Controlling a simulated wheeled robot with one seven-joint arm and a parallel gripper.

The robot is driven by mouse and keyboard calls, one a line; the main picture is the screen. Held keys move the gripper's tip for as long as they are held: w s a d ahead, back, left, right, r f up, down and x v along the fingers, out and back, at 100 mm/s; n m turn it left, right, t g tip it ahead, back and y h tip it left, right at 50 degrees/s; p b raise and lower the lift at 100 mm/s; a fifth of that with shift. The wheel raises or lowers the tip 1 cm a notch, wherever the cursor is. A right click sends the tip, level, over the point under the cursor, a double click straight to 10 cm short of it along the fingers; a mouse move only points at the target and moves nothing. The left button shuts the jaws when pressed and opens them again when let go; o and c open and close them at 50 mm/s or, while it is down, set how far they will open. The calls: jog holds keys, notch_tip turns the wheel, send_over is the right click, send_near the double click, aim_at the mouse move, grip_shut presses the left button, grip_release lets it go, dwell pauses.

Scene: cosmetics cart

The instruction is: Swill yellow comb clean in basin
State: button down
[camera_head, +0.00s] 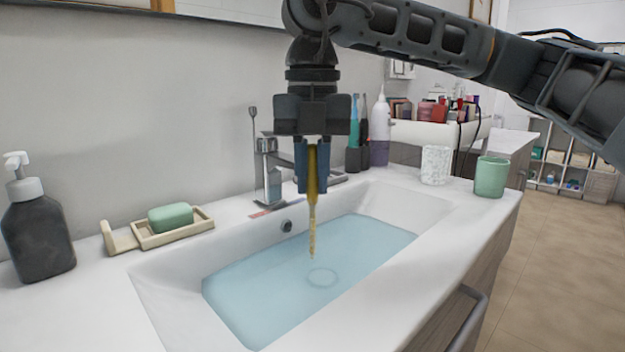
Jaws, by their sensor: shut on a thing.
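My gripper (312,178) points straight down over the basin and is shut on the yellow comb (312,212). The comb hangs upright, seen narrow, with its upper part between the fingers. Its lower end is at or just above the water as seen here; I cannot tell whether it touches. The white basin (165,290) is set in the counter and holds pale blue water (265,295). A round ring, perhaps the drain, shows in the water just below the comb.
The faucet (266,165) stands close behind my gripper. A soap dish (175,236) with green soap (170,217) and a dark pump bottle (38,235) are at left. A green cup (491,177), a white cup (435,165) and a purple bottle (380,135) stand at right.

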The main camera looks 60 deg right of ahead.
aim_at(313, 145)
jog(key=shift+r+p, duration=0.85)
jog(key=shift+r, duration=1.1)
